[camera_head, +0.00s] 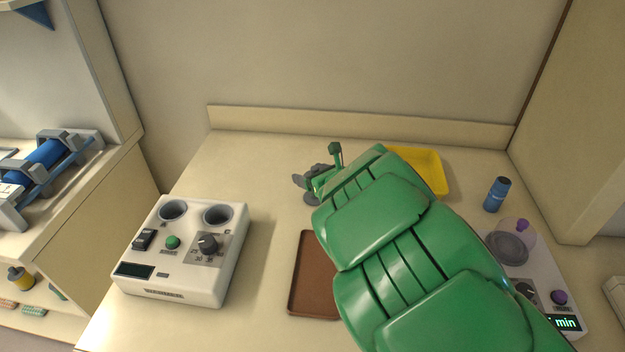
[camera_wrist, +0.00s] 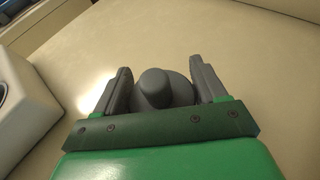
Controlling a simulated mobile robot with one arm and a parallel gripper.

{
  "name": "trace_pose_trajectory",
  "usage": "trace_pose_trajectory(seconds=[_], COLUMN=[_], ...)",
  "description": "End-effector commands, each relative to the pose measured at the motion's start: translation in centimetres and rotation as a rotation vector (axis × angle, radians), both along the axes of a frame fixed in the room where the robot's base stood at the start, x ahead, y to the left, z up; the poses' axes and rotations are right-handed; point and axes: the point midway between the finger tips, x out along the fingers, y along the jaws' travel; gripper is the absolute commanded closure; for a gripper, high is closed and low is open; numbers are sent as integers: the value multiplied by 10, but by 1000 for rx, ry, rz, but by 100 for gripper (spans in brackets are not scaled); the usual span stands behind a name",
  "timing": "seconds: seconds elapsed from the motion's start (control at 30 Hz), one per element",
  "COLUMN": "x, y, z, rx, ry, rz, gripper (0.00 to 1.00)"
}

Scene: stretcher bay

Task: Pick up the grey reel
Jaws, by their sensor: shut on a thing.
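The grey reel (camera_wrist: 153,88) shows in the wrist view between the two grey fingers of my gripper (camera_wrist: 162,85), with a round knob standing up at its middle. The fingers are shut on it from both sides. In the head view my gripper (camera_head: 311,184) is over the back part of the table, at the far end of my green arm. The grey reel (camera_head: 310,199) shows there only in small part beside the fingers. I cannot tell whether it touches the table.
A white device with two round wells (camera_head: 178,258) stands at the left. A brown tray (camera_head: 305,290) and a yellow tray (camera_head: 432,165) are partly behind my arm. A blue bottle (camera_head: 497,194) and a device with a green display (camera_head: 541,270) are at the right. The back left is clear.

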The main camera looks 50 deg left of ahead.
Motion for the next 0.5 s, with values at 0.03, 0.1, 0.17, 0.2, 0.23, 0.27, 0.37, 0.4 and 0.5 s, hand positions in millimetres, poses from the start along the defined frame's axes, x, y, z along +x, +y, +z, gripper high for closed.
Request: trace_pose_trajectory(seconds=[0.03, 0.1, 0.17, 0.2, 0.23, 0.27, 0.37, 0.4, 0.5], x=[0, 0, 0, 1, 1, 1, 0, 0, 0], y=[0, 0, 0, 0, 0, 0, 1, 0, 1], z=[3, 9, 15, 20, 24, 28, 45, 51, 65], rx=[1, 2, 2, 1, 1, 1, 4, 4, 3], ry=[-1, -2, -3, -3, -3, -3, -5, -6, -5], rz=[0, 1, 0, 0, 0, 0, 1, 1, 2], gripper=[61, 61, 61, 61, 61, 61, 61, 61, 61])
